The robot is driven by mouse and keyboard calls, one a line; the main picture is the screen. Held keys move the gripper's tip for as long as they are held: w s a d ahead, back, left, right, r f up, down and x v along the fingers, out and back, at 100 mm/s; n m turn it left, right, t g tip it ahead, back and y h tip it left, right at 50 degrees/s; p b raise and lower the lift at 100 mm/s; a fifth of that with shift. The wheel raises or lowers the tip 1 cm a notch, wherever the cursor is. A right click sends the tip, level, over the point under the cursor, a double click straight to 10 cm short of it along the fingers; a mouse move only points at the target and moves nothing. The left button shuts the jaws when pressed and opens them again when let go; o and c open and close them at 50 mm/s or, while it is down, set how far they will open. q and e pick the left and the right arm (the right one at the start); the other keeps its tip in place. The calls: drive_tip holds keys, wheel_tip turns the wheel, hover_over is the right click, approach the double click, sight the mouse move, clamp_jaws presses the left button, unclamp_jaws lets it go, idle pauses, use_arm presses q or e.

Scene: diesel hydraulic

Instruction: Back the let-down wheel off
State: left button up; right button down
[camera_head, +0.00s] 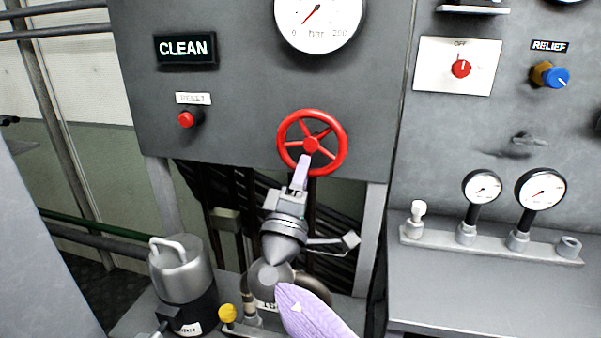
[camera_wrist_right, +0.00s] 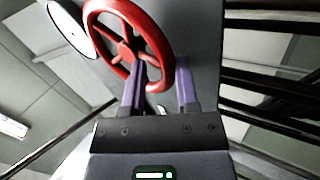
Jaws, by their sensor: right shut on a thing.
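The let-down wheel is a red spoked handwheel (camera_head: 340,135) on the grey panel in the head view, below a large round gauge. My right gripper (camera_head: 303,165) reaches up to the wheel's lower rim from below. In the right wrist view the red wheel (camera_wrist_right: 95,12) fills the upper left, and the two purple fingers of my right gripper (camera_wrist_right: 163,85) stand either side of its lower right rim. The right gripper is shut on the wheel's rim. The part of the rim between the fingers is partly hidden. My left gripper is not in view.
A large bar gauge (camera_head: 318,20) sits above the wheel. A lit CLEAN sign (camera_head: 186,48) and a red reset button (camera_head: 186,119) are to its left. The right panel carries a red selector (camera_head: 461,68), a blue relief knob (camera_head: 556,77) and two small gauges. A metal canister (camera_head: 182,272) stands lower left.

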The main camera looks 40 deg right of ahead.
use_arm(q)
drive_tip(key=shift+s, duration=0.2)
use_arm(e)
drive_tip(key=shift+r, duration=0.35)
drive_tip(key=c, duration=0.7)
unclamp_jaws()
drive_tip(key=shift+d, duration=0.1)
drive_tip(key=o, duration=0.3)
drive_tip(key=shift+d+f, duration=0.1)
drive_tip(key=shift+f, duration=0.05)
drive_tip(key=shift+o, duration=0.2)
drive_tip(key=b+v, duration=0.1)
drive_tip(key=v, duration=0.9)
drive_tip(key=shift+w+b, duration=0.1)
drive_tip(key=shift+b, duration=0.2)
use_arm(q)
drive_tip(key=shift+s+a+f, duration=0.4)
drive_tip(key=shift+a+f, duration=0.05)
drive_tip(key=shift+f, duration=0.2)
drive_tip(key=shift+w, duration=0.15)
